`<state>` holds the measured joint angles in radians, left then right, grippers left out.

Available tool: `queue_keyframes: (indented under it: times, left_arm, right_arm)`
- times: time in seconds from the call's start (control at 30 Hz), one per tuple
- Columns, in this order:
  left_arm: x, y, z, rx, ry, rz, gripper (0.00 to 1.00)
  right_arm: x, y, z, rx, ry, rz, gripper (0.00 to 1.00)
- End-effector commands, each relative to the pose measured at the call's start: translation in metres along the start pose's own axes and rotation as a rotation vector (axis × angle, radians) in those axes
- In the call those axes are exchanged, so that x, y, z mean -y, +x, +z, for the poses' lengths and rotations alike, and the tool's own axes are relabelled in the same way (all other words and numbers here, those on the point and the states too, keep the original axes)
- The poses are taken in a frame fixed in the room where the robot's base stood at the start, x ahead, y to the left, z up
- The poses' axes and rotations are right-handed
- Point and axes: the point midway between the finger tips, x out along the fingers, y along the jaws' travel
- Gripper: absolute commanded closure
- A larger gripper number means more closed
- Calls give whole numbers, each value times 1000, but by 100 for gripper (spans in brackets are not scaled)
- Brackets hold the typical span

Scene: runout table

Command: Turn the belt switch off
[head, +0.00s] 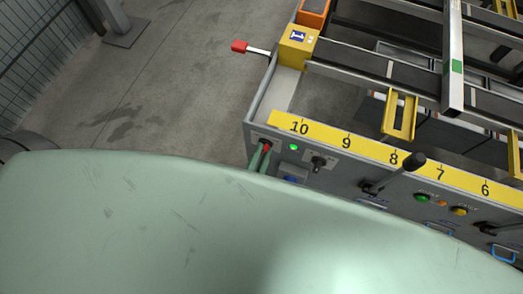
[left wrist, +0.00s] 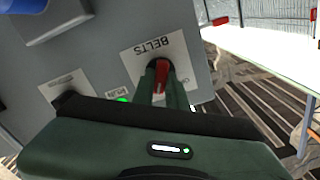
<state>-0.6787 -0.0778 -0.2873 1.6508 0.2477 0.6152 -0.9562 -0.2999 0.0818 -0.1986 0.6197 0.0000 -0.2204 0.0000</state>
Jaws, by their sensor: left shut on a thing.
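The belt switch is a small red handle (left wrist: 161,70) on a white plate marked BELTS (left wrist: 153,45) in the left wrist view. In the head view its red part (head: 267,143) shows at the left end of the grey front panel, below the number 10. My left gripper (head: 262,154) is shut on the red handle, with a green finger on each side of it, as the left wrist view (left wrist: 163,86) also shows. The fingers hide part of the handle and its plate, so I cannot read its setting. My right gripper is in neither view.
A green lamp (head: 294,147) glows beside the switch. A black rotary switch (head: 318,162), a black-knobbed lever (head: 414,162) and coloured buttons lie further right. A yellow number strip (head: 347,143) runs above. The floor (head: 160,90) at left is clear. My pale green arm covers the lower picture.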

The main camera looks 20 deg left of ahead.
Motion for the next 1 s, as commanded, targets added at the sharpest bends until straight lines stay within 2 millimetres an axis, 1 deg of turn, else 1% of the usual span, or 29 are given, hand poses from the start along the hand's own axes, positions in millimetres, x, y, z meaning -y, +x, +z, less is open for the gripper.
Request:
queue_keyframes:
  times: [0.03,0.4,0.7,1.0]
  left_arm:
    - [1,0,-3,0,-43,2,100]
    - [2,0,-1,0,-396,2,100]
    - [3,0,0,-1,-681,3,100]
    - [3,0,2,0,-959,3,100]
  right_arm:
    - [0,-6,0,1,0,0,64]
    - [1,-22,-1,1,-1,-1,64]
    - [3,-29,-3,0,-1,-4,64]
    - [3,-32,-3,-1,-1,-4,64]
